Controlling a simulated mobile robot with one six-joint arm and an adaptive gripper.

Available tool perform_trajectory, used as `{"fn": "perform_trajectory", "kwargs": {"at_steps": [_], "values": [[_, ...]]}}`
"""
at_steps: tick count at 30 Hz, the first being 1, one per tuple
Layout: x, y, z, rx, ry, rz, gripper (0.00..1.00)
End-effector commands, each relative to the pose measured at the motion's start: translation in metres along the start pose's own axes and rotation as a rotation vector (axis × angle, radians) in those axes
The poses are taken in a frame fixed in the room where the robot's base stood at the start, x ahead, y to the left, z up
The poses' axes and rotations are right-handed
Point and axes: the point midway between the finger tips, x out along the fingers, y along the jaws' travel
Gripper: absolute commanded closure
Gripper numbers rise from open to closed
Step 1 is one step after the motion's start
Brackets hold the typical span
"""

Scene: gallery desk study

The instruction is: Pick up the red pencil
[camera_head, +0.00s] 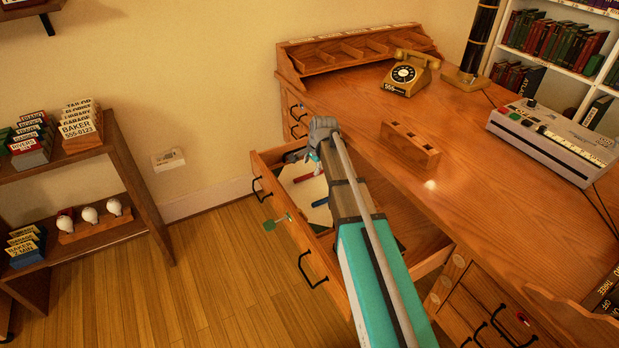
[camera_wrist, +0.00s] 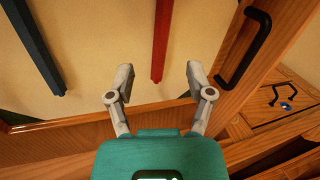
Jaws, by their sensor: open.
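My gripper is open and empty, with one finger on each side of the pencil's line. In the head view the red pencil (camera_head: 303,178) shows beside my arm, which hides part of the drawer. A dark blue pencil (camera_wrist: 35,45) lies to the left in the wrist view; a blue one also shows in the head view (camera_head: 320,202).
A green tag (camera_head: 276,223) is at the drawer front. The desk holds a wooden block (camera_head: 410,148), a telephone (camera_head: 408,75) and a grey machine (camera_head: 548,140).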

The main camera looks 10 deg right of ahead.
Motion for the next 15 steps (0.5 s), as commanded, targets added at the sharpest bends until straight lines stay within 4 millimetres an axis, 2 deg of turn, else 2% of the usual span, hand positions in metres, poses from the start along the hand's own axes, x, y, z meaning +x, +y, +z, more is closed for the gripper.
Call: {"fn": "perform_trajectory", "kwargs": {"at_steps": [8,15], "values": [[0.005,0.000,-0.001,0.001,0.000,0.000,0.32],[0.022,0.000,-0.003,0.001,0.000,0.000,0.32]]}}
